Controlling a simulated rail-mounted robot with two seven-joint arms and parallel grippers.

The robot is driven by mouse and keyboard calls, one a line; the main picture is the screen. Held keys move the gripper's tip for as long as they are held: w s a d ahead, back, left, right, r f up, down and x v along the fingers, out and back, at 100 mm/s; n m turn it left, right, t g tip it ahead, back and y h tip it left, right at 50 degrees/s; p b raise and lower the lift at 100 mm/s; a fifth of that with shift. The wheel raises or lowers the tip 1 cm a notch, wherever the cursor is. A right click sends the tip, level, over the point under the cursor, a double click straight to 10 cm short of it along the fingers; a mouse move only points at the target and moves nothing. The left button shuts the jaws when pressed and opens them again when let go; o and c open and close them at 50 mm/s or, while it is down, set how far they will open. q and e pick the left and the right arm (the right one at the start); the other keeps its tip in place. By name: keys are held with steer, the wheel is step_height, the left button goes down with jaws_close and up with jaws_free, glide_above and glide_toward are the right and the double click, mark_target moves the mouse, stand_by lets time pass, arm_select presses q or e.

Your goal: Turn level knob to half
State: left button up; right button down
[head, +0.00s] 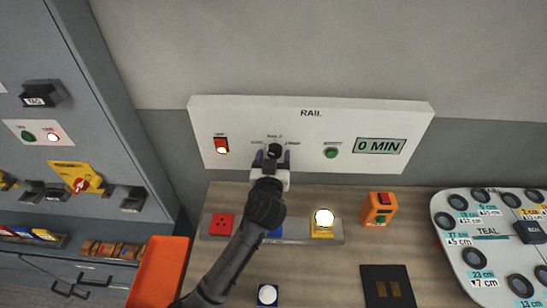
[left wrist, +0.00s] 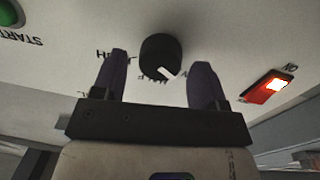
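The level knob (head: 275,151) is a round black knob on the white RAIL panel (head: 322,112), with printed labels around its upper side. In the left wrist view, which is upside down, the black knob (left wrist: 160,56) has a white pointer mark. The mark points down and slightly right there, close to the middle label but off to its side. My left gripper (head: 273,159) is in front of the panel at the knob. Its two dark fingers (left wrist: 160,68) are open, one on each side of the knob, with visible gaps. My right gripper is not in view.
On the panel are a lit red switch (head: 221,145), a green button (head: 331,152) and a display reading 0 MIN (head: 380,146). Below, a wooden bench (head: 335,265) carries a grey strip with a red socket (head: 222,224) and a glowing lamp (head: 323,218). An orange device (head: 379,209) stands right.

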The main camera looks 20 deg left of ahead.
arm_select(q)
steer(key=c, duration=0.8)
steer(key=shift+r+m+p, duration=0.2)
steer(key=shift+m+p, duration=1)
steer(key=shift+p, duration=0.05)
steer(key=m+p, duration=0.2)
steer(key=shift+m, duration=0.3)
steer(key=m+p, duration=0.3)
steer(key=shift+d+m+g, duration=0.1)
steer(key=shift+m+g, duration=0.2)
steer(key=shift+m, duration=0.1)
steer(key=shift+f+m+p, duration=0.15)
steer(key=shift+m+p, duration=0.5)
steer(key=shift+m, duration=0.55)
steer(key=shift+y, duration=0.3)
steer(key=o, duration=0.9)
